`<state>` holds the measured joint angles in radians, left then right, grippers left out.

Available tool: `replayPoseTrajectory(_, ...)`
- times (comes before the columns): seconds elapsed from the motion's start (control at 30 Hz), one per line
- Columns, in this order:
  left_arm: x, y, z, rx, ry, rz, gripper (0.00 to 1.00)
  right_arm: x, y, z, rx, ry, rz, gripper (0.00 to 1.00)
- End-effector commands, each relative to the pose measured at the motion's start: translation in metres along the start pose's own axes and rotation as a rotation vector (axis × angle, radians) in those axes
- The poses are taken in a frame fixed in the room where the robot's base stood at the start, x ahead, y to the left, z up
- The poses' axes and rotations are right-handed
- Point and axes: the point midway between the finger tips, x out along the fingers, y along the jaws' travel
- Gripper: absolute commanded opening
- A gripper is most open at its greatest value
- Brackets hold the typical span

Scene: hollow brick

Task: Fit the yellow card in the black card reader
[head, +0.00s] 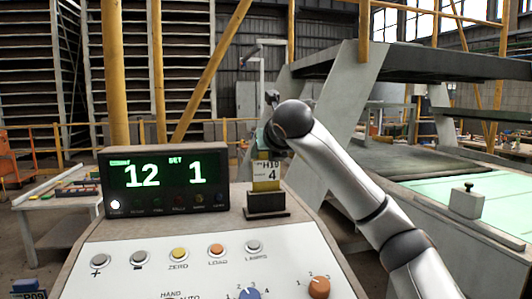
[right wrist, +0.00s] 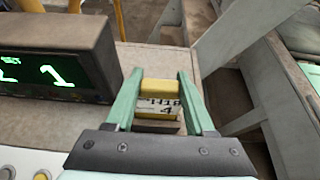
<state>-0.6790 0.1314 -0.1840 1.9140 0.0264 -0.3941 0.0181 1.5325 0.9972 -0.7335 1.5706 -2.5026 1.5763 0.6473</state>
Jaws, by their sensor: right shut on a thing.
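The yellow card (head: 266,171), with a white label reading H19 and 4, stands upright at the top of the black card reader (head: 267,204). Its yellow lower edge meets the reader's top; how deep it sits in the slot I cannot tell. My right gripper (head: 270,142) is shut on the card's upper part from above and behind. In the right wrist view the card (right wrist: 158,104) shows between the green fingers of my right gripper (right wrist: 160,76). My left gripper is not in view.
A black display box (head: 163,182) showing 12 and 1 stands left of the reader. Below is a sloping panel (head: 130,285) with buttons and knobs. A blue item marked P09 (head: 28,289) is at bottom left. A side table (head: 50,220) stands further left.

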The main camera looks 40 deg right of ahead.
Motion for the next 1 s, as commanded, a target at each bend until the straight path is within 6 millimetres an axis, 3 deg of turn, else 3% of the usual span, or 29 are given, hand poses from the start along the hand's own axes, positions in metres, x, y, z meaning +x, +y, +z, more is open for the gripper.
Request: replayPoseTrajectory(1.0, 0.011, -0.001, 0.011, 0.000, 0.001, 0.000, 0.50, 0.008, 0.000, -0.017, 0.001, -0.001, 0.000, 0.00)
